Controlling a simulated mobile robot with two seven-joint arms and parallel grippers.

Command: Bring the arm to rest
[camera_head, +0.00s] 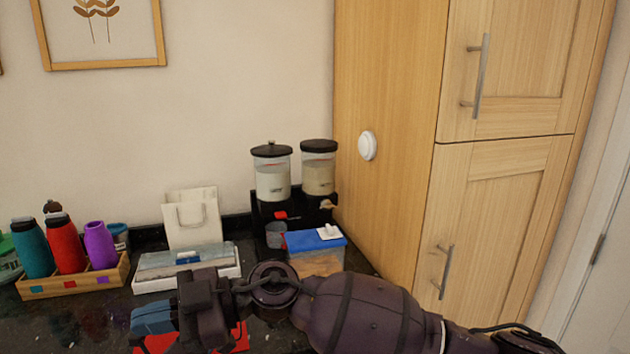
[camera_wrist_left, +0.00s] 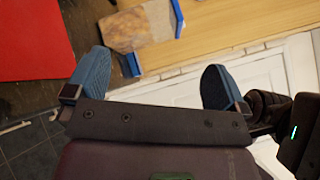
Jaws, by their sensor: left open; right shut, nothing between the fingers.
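My right arm comes in from the lower right in the head view. Its gripper (camera_head: 152,322) is over the counter, low in the picture, with its blue fingers shut and nothing seen between them. A red flat thing (camera_head: 240,338) shows partly beneath it. My left gripper (camera_wrist_left: 158,72) shows only in the left wrist view, with its two blue fingers wide apart and nothing between them. The head view does not show the left gripper.
A wooden tray (camera_head: 70,288) with coloured cups, a white-edged box (camera_head: 187,266), a blue-lidded container (camera_head: 316,262) and a cereal dispenser (camera_head: 292,208) stand on the dark counter. A tall wooden cabinet (camera_head: 390,130) rises at the right.

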